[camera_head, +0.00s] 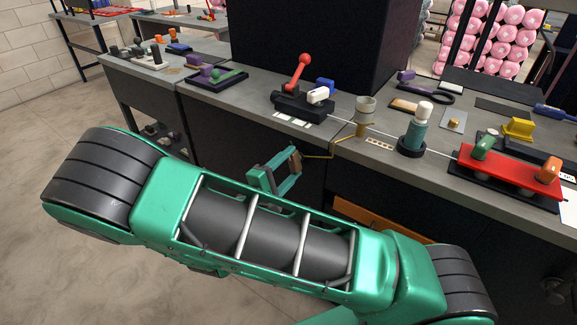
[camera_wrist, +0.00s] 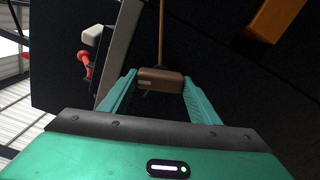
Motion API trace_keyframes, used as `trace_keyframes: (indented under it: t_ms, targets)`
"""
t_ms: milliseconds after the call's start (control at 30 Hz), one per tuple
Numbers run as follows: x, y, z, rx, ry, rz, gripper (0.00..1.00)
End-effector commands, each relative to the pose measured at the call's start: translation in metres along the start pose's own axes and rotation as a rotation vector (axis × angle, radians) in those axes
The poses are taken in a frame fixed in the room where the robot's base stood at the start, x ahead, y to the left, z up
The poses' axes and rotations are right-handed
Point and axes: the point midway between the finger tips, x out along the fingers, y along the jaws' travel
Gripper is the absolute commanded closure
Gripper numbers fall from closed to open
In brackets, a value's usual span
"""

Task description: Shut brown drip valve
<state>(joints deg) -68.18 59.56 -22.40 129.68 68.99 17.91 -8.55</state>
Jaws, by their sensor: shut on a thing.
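The brown drip valve handle (camera_head: 295,160) is a small brown block at the end of a thin brass rod (camera_head: 319,156). The rod runs to a brass stem under a pale cup (camera_head: 365,106) at the bench's front edge. My gripper (camera_head: 282,172) is teal and shut on the brown handle, in front of the bench's dark front. In the wrist view the brown block (camera_wrist: 160,79) sits between the two fingertips, with the rod (camera_wrist: 162,35) leading away from it. Part of the handle is hidden by the fingers.
A black fixture with a red lever (camera_head: 300,72) stands on the grey bench, left of the cup. A teal bottle-like part (camera_head: 416,132) and a red bar with knobs (camera_head: 510,171) stand to the right. An orange panel (camera_head: 375,218) lies below the bench top. Open floor is at left.

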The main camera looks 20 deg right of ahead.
Motion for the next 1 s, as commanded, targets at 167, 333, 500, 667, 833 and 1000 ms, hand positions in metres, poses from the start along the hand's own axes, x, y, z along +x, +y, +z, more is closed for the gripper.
trace_keyframes:
  t_ms: [167, 333, 500, 667, 833, 1000]
  targets:
    - [-0.0007, -0.0015, -0.0001, 0.106, 0.001, -0.003, 0.66]
    - [-0.0009, -0.0019, -0.0002, 0.174, 0.001, -0.004, 0.66]
    - [-0.0011, -0.0022, -0.0002, 0.210, 0.001, -0.005, 0.66]
    - [-0.0012, -0.0025, -0.0002, 0.221, 0.001, -0.005, 0.66]
    - [-0.0013, -0.0028, -0.0002, 0.221, 0.001, -0.006, 0.66]
    - [-0.0015, -0.0032, -0.0001, 0.220, 0.001, -0.007, 0.39]
